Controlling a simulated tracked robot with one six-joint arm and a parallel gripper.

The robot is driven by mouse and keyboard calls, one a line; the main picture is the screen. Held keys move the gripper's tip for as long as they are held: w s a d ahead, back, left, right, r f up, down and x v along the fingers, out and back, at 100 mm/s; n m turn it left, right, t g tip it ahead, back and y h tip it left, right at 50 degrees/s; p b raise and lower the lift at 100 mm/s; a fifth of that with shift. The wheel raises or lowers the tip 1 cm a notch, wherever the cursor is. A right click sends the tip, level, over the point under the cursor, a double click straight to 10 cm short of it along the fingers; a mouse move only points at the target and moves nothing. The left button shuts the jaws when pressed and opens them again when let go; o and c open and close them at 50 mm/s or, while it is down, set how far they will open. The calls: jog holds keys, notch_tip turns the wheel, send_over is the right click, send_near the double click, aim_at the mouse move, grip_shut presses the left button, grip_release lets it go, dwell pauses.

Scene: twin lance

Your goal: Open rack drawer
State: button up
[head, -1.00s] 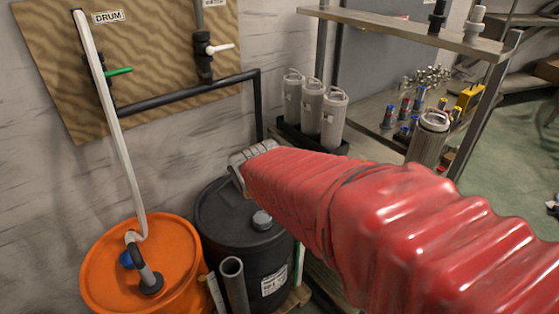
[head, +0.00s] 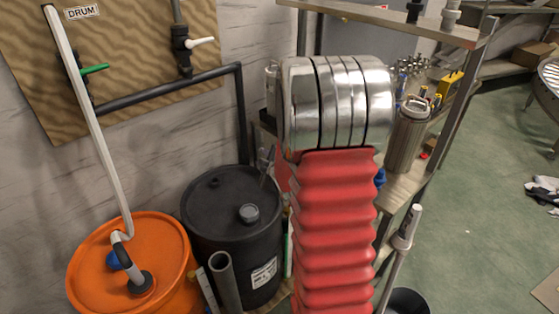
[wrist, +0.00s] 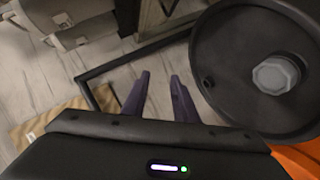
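The metal rack stands behind my raised arm in the head view, its upper shelf (head: 400,20) at the top and a lower wooden shelf (head: 408,182) partly covered. I cannot make out a drawer on it; my red-sleeved arm and silver joint hide the middle of the rack. My gripper (wrist: 159,75) shows in the wrist view as two purple fingers, apart with nothing between them. It points toward floor and wall, left of the black drum. In the head view my gripper is mostly hidden behind the arm.
The black drum (head: 230,205) and orange drum (head: 130,255) stand at left, with a dark pipe (head: 170,90) along the wall above. A steel canister (head: 406,140) stands on the rack. Green floor (head: 480,215) at right is largely open.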

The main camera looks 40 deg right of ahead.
jog(key=s+d+f+n+t+h, duration=0.1)
jog(key=s+d+f+n+t, duration=0.2)
jog(key=d+f, duration=0.6)
notch_tip(320, 180, down, 3)
jog(key=shift+s+d+f, duration=0.1)
jog(key=shift+s+d, duration=0.15)
jog(key=shift+s, duration=0.95)
jog(key=shift+t, duration=0.3)
jog(key=x, duration=1.4)
jog(key=shift+s+d, duration=0.1)
jog(key=shift+d, duration=0.05)
jog(key=shift+c, duration=0.6)
grip_shut()
